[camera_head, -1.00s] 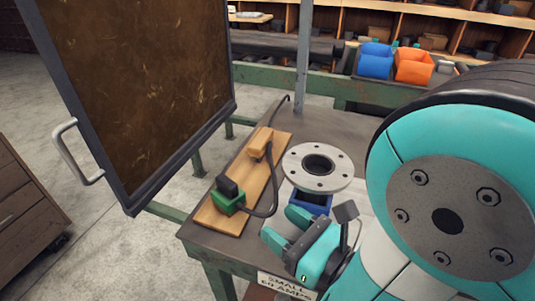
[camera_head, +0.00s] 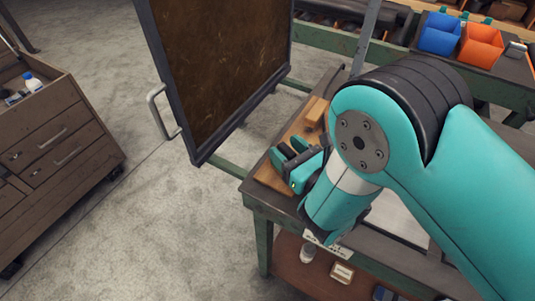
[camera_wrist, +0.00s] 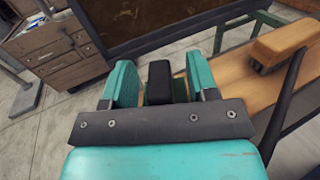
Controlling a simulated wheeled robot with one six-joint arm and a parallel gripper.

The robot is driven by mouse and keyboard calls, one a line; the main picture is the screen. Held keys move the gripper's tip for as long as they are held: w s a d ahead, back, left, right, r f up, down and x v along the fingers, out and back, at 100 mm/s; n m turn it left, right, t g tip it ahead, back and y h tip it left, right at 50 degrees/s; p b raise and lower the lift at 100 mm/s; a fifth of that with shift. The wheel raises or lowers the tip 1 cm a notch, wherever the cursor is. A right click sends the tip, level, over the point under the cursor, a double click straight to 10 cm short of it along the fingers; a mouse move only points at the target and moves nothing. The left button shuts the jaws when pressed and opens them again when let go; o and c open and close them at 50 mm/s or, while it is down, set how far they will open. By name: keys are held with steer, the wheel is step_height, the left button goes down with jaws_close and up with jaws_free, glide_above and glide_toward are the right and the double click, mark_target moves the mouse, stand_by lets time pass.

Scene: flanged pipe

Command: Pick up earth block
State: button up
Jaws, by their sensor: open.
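I take the earth block to be the green block with a black top on the wooden board (camera_head: 265,180). In the wrist view its black top (camera_wrist: 159,86) stands between my two teal fingers, with some green just below it. My gripper (camera_wrist: 160,72) is open, with one finger on each side of the black part; I cannot tell whether either touches it. In the head view my gripper (camera_head: 293,162) is over the near end of the board and largely hides the block. The lower part of the block is hidden in the wrist view.
A dark framed panel (camera_head: 220,60) with a handle stands close on the left. My arm hides the flanged pipe. A drawer cabinet (camera_head: 55,140) stands farther left.

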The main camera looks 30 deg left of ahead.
steer(key=shift+w, duration=0.1)
steer(key=shift+a, duration=0.1)
jaws_close()
steer(key=shift+r, duration=0.1)
steer(key=shift+r, duration=0.1)
